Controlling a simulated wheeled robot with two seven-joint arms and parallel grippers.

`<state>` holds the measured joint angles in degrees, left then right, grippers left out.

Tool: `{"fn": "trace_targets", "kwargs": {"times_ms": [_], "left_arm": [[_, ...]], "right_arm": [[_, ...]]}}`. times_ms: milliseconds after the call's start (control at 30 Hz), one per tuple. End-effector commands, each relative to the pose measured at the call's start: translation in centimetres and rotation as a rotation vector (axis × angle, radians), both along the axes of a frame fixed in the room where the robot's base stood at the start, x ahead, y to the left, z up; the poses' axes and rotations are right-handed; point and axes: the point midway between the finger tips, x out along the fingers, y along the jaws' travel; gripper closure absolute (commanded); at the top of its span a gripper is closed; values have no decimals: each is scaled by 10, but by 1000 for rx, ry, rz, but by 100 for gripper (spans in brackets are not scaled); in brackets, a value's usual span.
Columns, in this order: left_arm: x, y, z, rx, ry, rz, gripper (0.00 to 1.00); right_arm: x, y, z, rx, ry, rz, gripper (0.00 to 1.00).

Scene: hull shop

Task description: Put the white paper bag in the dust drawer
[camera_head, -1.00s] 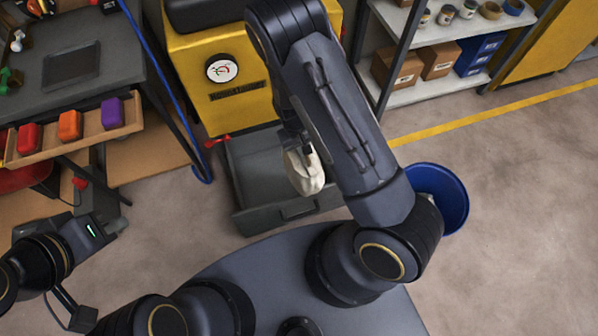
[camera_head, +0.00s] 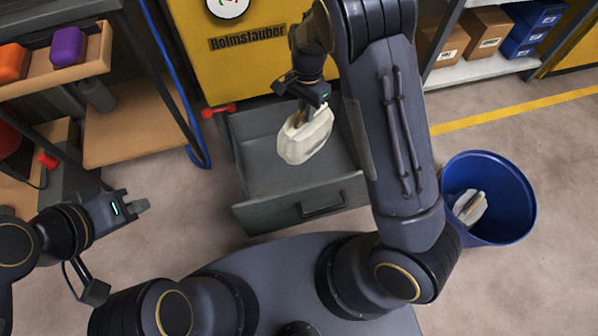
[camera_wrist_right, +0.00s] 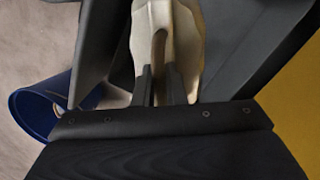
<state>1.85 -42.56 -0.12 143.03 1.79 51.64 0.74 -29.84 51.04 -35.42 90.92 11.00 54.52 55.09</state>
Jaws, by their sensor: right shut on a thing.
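The white paper bag (camera_head: 306,136) hangs from my right gripper (camera_head: 307,112), over the open dust drawer (camera_head: 265,185) of the yellow machine. I cannot tell whether the bag touches the drawer floor. The right gripper is shut on the bag's top; in the right wrist view its two fingers (camera_wrist_right: 168,88) pinch the pale bag (camera_wrist_right: 166,40). The drawer is pulled out, and its visible floor looks bare. My left gripper (camera_head: 138,206) is at the left, away from the drawer, with its fingers small and seen from the side.
A blue bin (camera_head: 508,205) with a pale item (camera_head: 470,206) in it stands right of the drawer. A red valve handle (camera_head: 219,110) is at the drawer's back left corner. A workbench tray (camera_head: 60,70) is at upper left. Shelves with boxes (camera_head: 485,32) stand at upper right.

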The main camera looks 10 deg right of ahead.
Motion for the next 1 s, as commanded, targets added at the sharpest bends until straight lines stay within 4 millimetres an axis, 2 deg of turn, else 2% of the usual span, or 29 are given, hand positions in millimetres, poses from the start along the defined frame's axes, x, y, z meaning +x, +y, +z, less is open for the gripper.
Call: {"fn": "trace_targets", "kwargs": {"times_ms": [33, 267, 400, 500, 600, 700, 1000], "left_arm": [[0, 0, -2, 0, 0, 0, 100], [0, 0, -1, 0, 0, 0, 100], [0, 0, -1, 0, 0, 0, 100], [0, 0, -1, 0, 0, 0, 100], [0, 0, -1, 0, 0, 0, 100], [0, 0, -3, 0, 0, 0, 100], [0, 0, -26, 0, 0, 0, 100]], "right_arm": [[1, 5, -17, 0, 6, -145, 100], [9, 21, -88, 15, 24, -991, 100], [11, 18, -128, 19, 35, -1494, 100], [10, 12, -150, 20, 37, -1785, 100], [8, 7, -164, 18, 35, -1984, 100], [6, 3, -174, 17, 33, -2088, 100], [6, 2, -221, 17, 32, -2114, 100]]}}
